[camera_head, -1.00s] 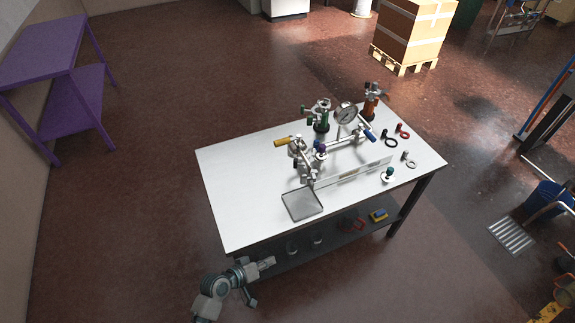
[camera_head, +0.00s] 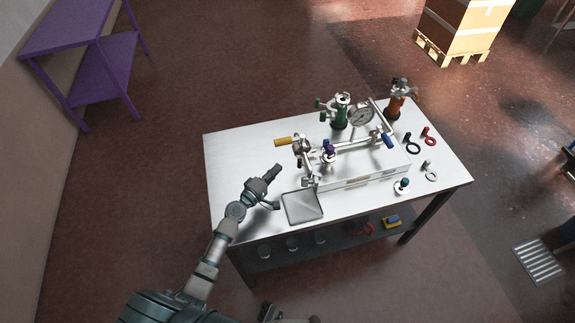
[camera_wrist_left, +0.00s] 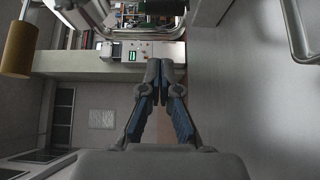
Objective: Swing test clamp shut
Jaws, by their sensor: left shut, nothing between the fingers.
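The test clamp rig stands on the white table, with a silver clamp body (camera_head: 303,146) at its left end. A yellow handle (camera_head: 284,141) sticks out to the left from it, and a blue handle (camera_head: 388,141) is at the right end. My left gripper (camera_head: 277,170) is shut and empty, over the table's left part, apart from and nearer than the yellow handle. In the left wrist view, the shut fingers (camera_wrist_left: 160,72) are in the middle and the yellow handle (camera_wrist_left: 17,48) is at the upper left. The clamp's exact jaw position is too small to tell.
A grey tray (camera_head: 302,207) lies right of my left gripper. A gauge (camera_head: 361,115), a green fitting (camera_head: 339,112) and an orange fitting (camera_head: 397,98) stand behind the rig. Loose rings and fittings lie at right. The table's left end (camera_head: 235,160) is clear.

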